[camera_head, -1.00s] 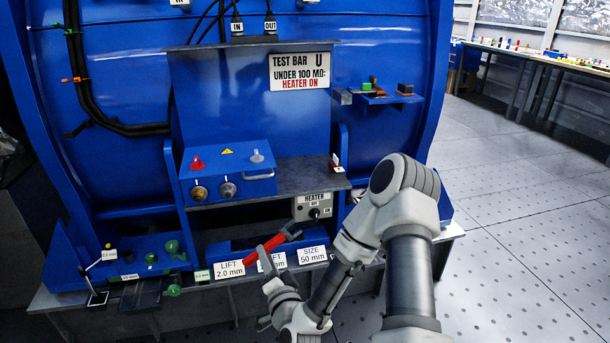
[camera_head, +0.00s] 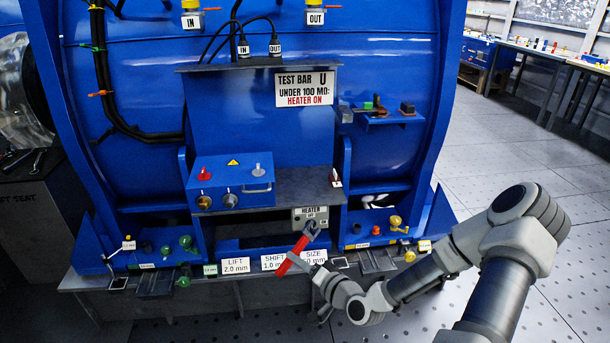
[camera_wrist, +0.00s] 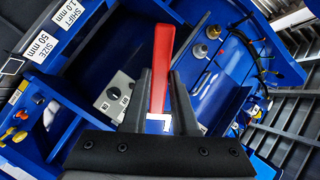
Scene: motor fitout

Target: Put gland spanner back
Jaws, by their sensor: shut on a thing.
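The gland spanner (camera_head: 292,257) appears as a red-handled tool with a small grey head at its upper right. My gripper (camera_head: 299,259) is shut on its red handle and holds it tilted in front of the blue machine's lower front. In the head view the spanner partly covers the SHIFT and SIZE labels. In the wrist view the red handle (camera_wrist: 163,58) stands up between the fingers of my gripper (camera_wrist: 160,80), with a pale end piece low between them. I cannot tell whether the spanner touches anything.
The HEATER switch box (camera_head: 310,217) is just behind the spanner, under a dark shelf (camera_head: 290,188). A blue box with knobs (camera_head: 232,182) is at left. Green fittings (camera_head: 186,242) and yellow fittings (camera_head: 395,222) flank the recess. Open floor (camera_head: 560,240) lies right.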

